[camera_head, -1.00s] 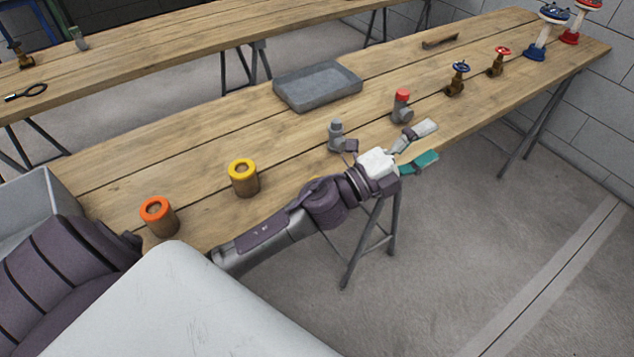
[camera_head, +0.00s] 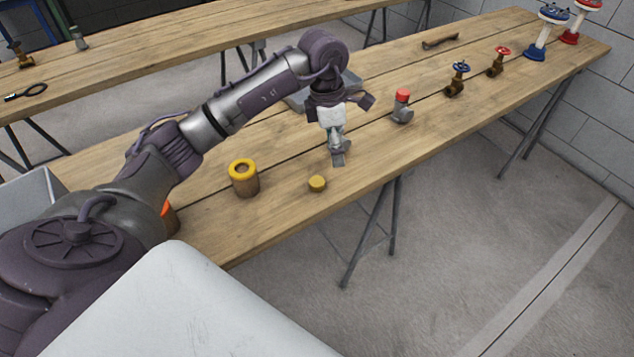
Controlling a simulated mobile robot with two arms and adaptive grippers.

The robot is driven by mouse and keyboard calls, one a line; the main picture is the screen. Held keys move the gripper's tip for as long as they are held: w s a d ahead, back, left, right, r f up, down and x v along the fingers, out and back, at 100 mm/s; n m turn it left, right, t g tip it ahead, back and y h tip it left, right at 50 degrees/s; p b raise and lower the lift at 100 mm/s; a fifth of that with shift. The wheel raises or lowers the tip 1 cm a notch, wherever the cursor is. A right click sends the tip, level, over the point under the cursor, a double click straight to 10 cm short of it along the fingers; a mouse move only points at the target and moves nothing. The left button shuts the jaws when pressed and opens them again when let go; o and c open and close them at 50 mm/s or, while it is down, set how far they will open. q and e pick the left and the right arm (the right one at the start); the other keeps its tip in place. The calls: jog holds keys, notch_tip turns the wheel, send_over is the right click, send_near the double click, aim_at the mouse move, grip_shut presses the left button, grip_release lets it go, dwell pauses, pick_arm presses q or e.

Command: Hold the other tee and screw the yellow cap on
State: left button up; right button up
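My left gripper (camera_head: 337,148) points down at the plain grey tee (camera_head: 345,145), which stands near the middle of the front table. The gripper hides most of the tee; I cannot tell whether the fingers are closed on it. The small yellow cap (camera_head: 317,183) lies on the table near the front edge, left of and nearer than the tee, apart from the gripper. The other grey tee (camera_head: 402,114), with a red cap (camera_head: 403,95) on top, stands upright to the right. My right gripper is not in view.
A wooden cup with a yellow rim (camera_head: 243,178) stands left of the cap. An orange-rimmed one (camera_head: 168,213) is mostly behind my arm. A grey tray (camera_head: 352,82) lies behind the gripper. Valves with blue (camera_head: 459,67) and red (camera_head: 501,52) handwheels stand to the right.

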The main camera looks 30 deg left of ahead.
pick_arm(q)
jog(key=shift+y, duration=0.9)
jog(key=a, duration=0.2)
jog(key=a+r, duration=0.1)
jog(key=a, duration=0.1)
jog(key=shift+s+r, duration=0.2)
jog(key=p, duration=0.1)
send_over(317, 181)
jog(key=f, duration=0.8)
jog(key=shift+w+f, duration=0.2)
jog(key=shift+f, duration=0.1)
jog(key=shift+f, duration=0.1)
jog(key=f+p, duration=0.1)
jog(key=f, duration=0.3)
jog(key=shift+s+f+p, duration=0.2)
jog(key=shift+p, duration=0.1)
jog(key=shift+f, duration=0.3)
